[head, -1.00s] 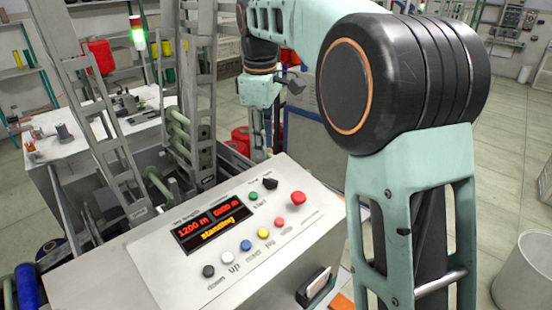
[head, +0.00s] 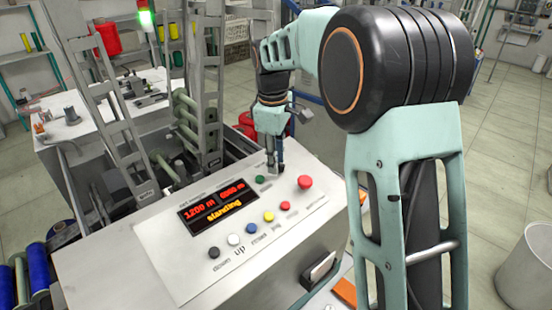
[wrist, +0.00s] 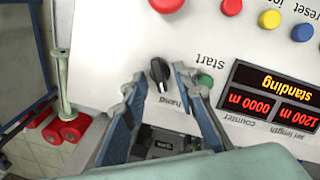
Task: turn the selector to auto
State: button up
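The selector is a black knob (wrist: 160,73) on the light control panel (wrist: 110,60), shown in the wrist view. Its ridge runs toward the word "hand" printed beside it; no "auto" label is readable. My gripper (wrist: 159,76) is open, with one blue-grey finger on each side of the knob. Small gaps show between the fingers and the knob, so I see no clear contact. In the head view my gripper (head: 274,168) is down at the panel's back edge and largely hides the selector.
Close to the selector are the green start button (head: 260,179) and a big red button (head: 305,182). A row of coloured buttons and a display (head: 217,206) reading "1200 m", "0000 m" and "standing" lie nearer. Metal frames (head: 207,90) stand left of my arm.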

grip_shut()
jog(key=shift+r+m+p, duration=0.15)
jog(key=shift+m+p, duration=0.2)
jog(key=shift+m, duration=0.05)
jog(key=shift+w+m+p, duration=0.1)
jog(key=shift+m+p, duration=0.65)
jog(key=shift+m, duration=0.15)
jog(key=m+p, duration=0.1)
jog(key=m, duration=0.1)
jog(key=shift+d+m+g+y, duration=0.15)
jog(key=shift+m+g+y, duration=0.15)
jog(key=shift+g, duration=0.1)
jog(key=m+p, duration=0.1)
jog(key=m, duration=0.2)
jog(key=shift+w+m+p, duration=0.15)
jog(key=shift+m+p, duration=0.15)
jog(key=shift+p, duration=0.1)
jog(key=shift+d+m+g+y+p, duration=0.15)
jog(key=shift+m+g+y+p, duration=0.25)
jog(key=shift+m, duration=1)
